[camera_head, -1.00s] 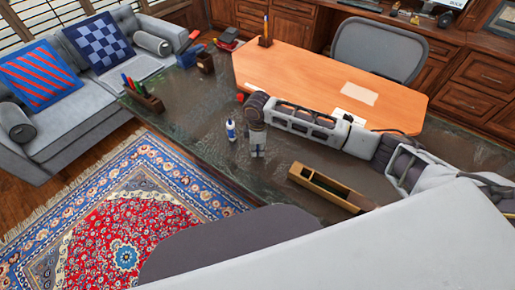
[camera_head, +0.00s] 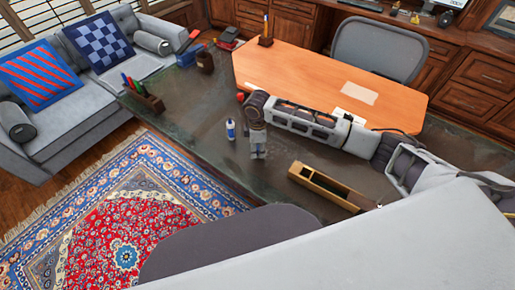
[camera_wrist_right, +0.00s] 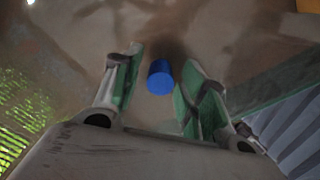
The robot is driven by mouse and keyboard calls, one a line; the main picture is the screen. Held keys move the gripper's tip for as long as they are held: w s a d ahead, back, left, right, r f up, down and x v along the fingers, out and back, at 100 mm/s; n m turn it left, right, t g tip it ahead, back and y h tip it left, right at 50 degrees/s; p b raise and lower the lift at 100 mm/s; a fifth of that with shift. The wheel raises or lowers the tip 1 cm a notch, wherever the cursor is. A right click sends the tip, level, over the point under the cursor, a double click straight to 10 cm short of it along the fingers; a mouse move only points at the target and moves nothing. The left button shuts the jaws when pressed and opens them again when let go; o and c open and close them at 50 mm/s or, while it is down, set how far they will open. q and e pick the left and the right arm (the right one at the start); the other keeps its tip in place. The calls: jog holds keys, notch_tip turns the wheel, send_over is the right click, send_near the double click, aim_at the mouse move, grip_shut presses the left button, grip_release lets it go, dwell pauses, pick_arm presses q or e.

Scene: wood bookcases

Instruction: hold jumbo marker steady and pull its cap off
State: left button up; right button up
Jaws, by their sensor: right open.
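The jumbo marker (camera_head: 230,130) stands upright on the dark desk in the head view, white and blue. In the right wrist view its blue cap (camera_wrist_right: 160,77) shows between the two green-padded fingers, seen nearly from its end. My right gripper (camera_head: 257,151) points down just right of the marker in the head view. Its fingers (camera_wrist_right: 160,95) are open, with visible gaps on both sides of the cap. I cannot tell how far the fingertips are from it in depth. My left gripper is not in view.
A long open wooden box (camera_head: 310,182) lies on the desk right of the gripper. A pen holder (camera_head: 148,103) with several markers stands at the left. A brown cup (camera_head: 205,62) is farther back. Bare desk surrounds the marker.

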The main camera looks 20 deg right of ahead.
jog(key=shift+r, duration=0.4)
notch_tip(320, 180, up, 4)
jog(key=shift+r, duration=0.2)
notch_tip(320, 180, up, 5)
jog(key=shift+f, duration=0.1)
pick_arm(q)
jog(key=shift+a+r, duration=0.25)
pick_arm(e)
jog(key=shift+r, duration=0.9)
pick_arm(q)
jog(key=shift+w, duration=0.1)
pick_arm(e)
jog(key=shift+s, duration=0.1)
